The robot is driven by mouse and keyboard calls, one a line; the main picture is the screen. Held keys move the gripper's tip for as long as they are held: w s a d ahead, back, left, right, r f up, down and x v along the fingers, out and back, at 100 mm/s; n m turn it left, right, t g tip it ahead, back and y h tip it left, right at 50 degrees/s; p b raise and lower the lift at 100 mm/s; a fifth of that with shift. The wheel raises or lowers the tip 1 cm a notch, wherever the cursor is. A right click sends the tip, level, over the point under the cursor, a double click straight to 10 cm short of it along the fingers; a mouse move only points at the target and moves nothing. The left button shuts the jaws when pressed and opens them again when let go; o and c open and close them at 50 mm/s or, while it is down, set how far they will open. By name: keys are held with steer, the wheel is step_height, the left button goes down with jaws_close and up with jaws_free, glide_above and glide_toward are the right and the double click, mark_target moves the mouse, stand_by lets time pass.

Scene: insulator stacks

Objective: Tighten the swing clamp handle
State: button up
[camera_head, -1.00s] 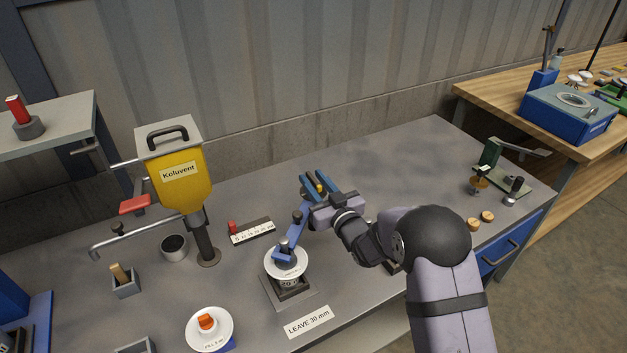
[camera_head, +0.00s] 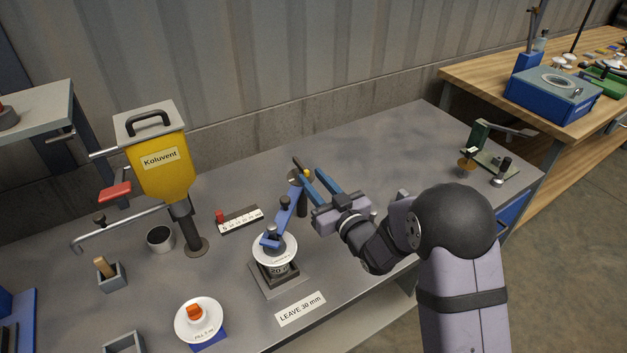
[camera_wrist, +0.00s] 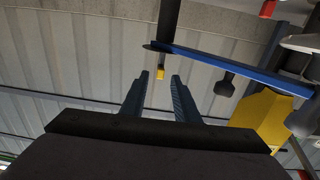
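The swing clamp has a blue arm (camera_head: 284,219) reaching over a white insulator stack (camera_head: 275,250) on a dark base; the arm also shows in the wrist view (camera_wrist: 235,70). At its far end is a dark handle bar with a yellow tip (camera_head: 306,172). In the wrist view the yellow tip (camera_wrist: 160,73) shows between and just beyond my fingertips. My gripper (camera_head: 309,172), with two blue fingers, is open and empty beside the clamp's post. The fingers (camera_wrist: 160,78) are apart, with no visible contact on the handle. Part of the handle is hard to make out.
A yellow Koluvent dispenser (camera_head: 161,160) stands left, near a metal cup (camera_head: 160,239) and a scale block (camera_head: 240,220). A white disc with an orange knob (camera_head: 198,318) and a "LEAVE 30 mm" label (camera_head: 300,309) lie in front.

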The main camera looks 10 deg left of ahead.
step_height(320, 180, up, 13)
steer(key=p, duration=1.1)
steer(key=g+h, duration=0.3)
glide_toward(301, 164)
steer(key=shift+p+x, duration=1.55)
steer(key=shift+x, duration=2.6)
steer(key=shift+c, duration=0.3)
jaws_close()
